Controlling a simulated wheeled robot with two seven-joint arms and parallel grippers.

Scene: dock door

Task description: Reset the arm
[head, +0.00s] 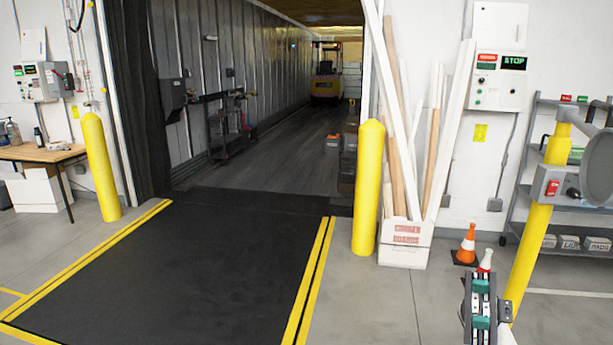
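My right gripper (484,262) is at the lower right, in front of the grey floor, with its arm coming up from the bottom edge. It shows dark and grey parts with teal blocks and a pale tip. I cannot tell whether its fingers are apart, and I see nothing clearly held in it. My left gripper is out of view. Right of my gripper stands a yellow post (529,250) with a grey box (552,186) that bears a red part and a black part. A round grey head (598,165) is beside the box.
A black dock plate (180,270) with yellow edges leads into an open trailer (260,160) holding carts and a forklift (326,75). Yellow bollards (101,165) (368,185) flank the door. A bin of boards (404,243), an orange cone (467,245) and a shelf (575,215) stand at right.

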